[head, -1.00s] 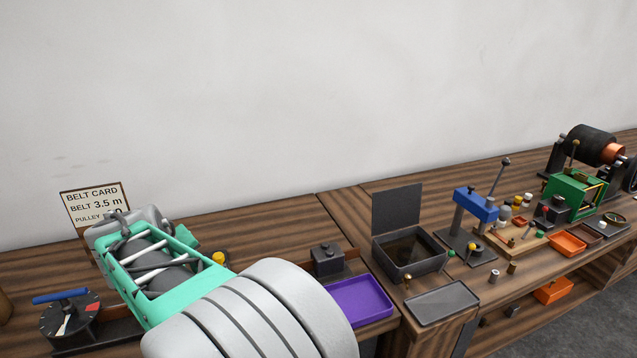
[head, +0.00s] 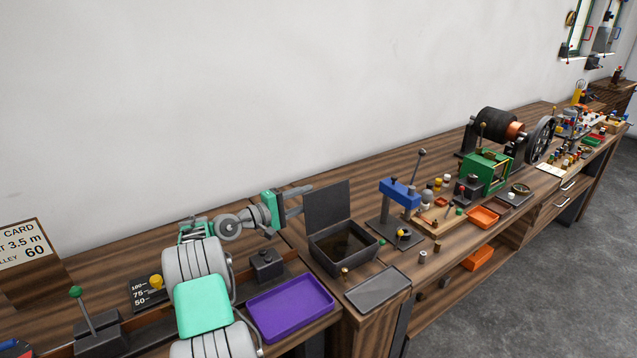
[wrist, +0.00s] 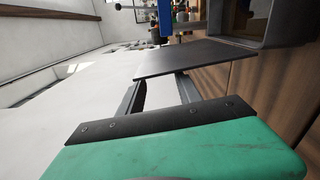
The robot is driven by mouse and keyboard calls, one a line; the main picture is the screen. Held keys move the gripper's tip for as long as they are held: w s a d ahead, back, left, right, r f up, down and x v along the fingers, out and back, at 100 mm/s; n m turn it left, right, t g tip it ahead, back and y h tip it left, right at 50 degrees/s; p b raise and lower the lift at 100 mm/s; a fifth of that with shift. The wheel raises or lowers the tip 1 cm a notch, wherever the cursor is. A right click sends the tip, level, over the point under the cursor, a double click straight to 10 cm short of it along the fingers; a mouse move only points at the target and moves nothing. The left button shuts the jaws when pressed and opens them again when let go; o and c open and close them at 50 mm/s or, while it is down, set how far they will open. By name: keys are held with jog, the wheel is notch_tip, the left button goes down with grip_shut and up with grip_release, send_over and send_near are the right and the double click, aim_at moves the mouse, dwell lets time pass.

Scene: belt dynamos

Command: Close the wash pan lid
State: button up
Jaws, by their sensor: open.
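The wash pan (head: 342,248) is a dark open box on the bench, with dark liquid inside. Its lid (head: 328,205) stands upright along the back edge of the pan, so the pan is open. My gripper (head: 303,200) is at the back left of the lid, its fingers pointing right toward the lid's rear side. In the wrist view, the open fingers (wrist: 160,92) reach toward the dark lid plate (wrist: 195,58), with the pan (wrist: 280,22) beyond it. I cannot tell whether the fingertips touch the lid.
A purple tray (head: 290,308) and a small dark block (head: 266,264) lie left of the pan. A flat grey tray (head: 378,289) is in front. A blue press (head: 400,193) stands to the right. The wall is behind.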

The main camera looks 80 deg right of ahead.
aim_at(319, 194)
jog(key=x, duration=0.5)
jog(key=shift+d, duration=0.1)
grip_shut()
jog(key=shift+s, duration=0.1)
dwell(1.1)
